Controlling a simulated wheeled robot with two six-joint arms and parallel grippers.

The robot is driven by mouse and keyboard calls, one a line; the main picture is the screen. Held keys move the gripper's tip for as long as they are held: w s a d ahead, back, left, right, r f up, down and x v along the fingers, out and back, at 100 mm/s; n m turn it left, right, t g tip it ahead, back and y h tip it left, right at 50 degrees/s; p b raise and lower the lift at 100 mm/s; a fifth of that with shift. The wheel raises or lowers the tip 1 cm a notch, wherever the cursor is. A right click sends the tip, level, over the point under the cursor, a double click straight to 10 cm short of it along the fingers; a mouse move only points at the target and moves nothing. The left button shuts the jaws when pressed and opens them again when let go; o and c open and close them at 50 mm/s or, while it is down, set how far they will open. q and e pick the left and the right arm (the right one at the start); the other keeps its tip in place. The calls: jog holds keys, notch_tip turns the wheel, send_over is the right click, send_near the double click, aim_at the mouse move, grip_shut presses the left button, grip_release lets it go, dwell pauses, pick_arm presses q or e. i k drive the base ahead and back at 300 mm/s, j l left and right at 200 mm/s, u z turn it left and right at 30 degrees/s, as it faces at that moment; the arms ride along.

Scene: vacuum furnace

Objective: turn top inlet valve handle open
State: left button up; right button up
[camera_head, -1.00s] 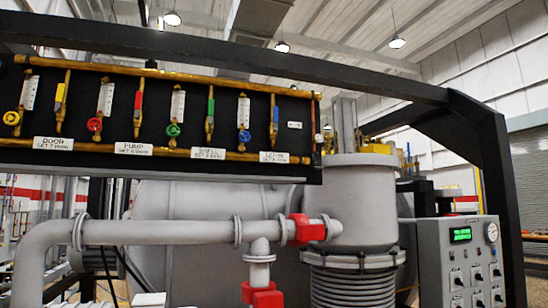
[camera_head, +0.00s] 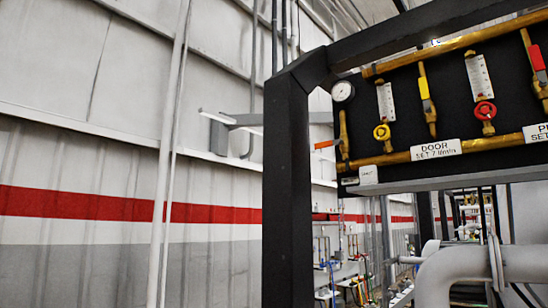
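An orange lever handle (camera_head: 326,144) sticks out to the left from a short upright brass valve (camera_head: 343,136) at the left end of the black gauge panel (camera_head: 408,113). The lever lies near level, across the upright brass pipe. It looks like the inlet valve handle, but the small white label (camera_head: 368,174) below it is too small to read. A round white pressure gauge (camera_head: 343,91) sits just above the valve. Neither of my grippers shows in the view.
A thick black frame post (camera_head: 290,170) stands just left of the lever. Yellow (camera_head: 382,132) and red (camera_head: 485,111) round knobs sit to its right, above the DOOR label (camera_head: 435,150). A grey pipe (camera_head: 470,271) is at lower right. The wall with a red stripe (camera_head: 80,204) fills the left.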

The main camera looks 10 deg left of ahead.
aim_at(329, 143)
jog(key=i+j+u, duration=0.35)
jog(key=i, duration=0.3)
jog(key=i+u, duration=0.3)
jog(key=i, duration=0.3)
